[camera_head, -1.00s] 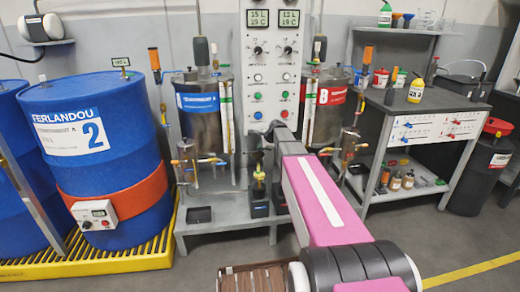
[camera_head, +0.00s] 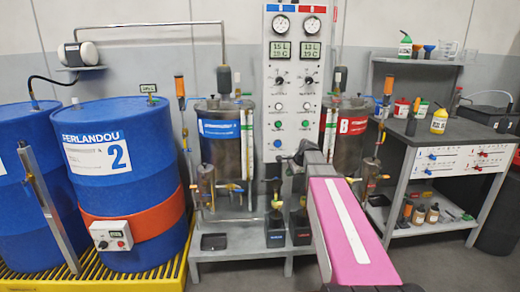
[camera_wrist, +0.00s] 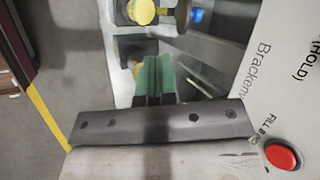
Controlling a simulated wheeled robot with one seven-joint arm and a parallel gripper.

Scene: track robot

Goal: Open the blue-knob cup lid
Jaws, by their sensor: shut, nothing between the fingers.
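My gripper (camera_wrist: 155,78) shows in the wrist view as green fingertips, shut and empty beside the white control panel. In that view a small blue knob-like part (camera_wrist: 195,15) lies beyond the fingertips at the top, apart from them. A round yellow part (camera_wrist: 143,12) is left of it. I cannot tell whether the blue part belongs to the cup lid. In the head view a small metal cup (camera_head: 207,177) stands in front of the blue-labelled tank (camera_head: 221,145). No blue knob can be made out on it. My arm hides some of the middle.
The control panel (camera_head: 295,90) stands between the blue-labelled tank and the red-labelled tank (camera_head: 345,145). A red button (camera_wrist: 281,157) is close by in the wrist view. Blue drums (camera_head: 120,150) stand left and a workbench (camera_head: 455,128) right. Thin pipes and valves surround the tanks.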

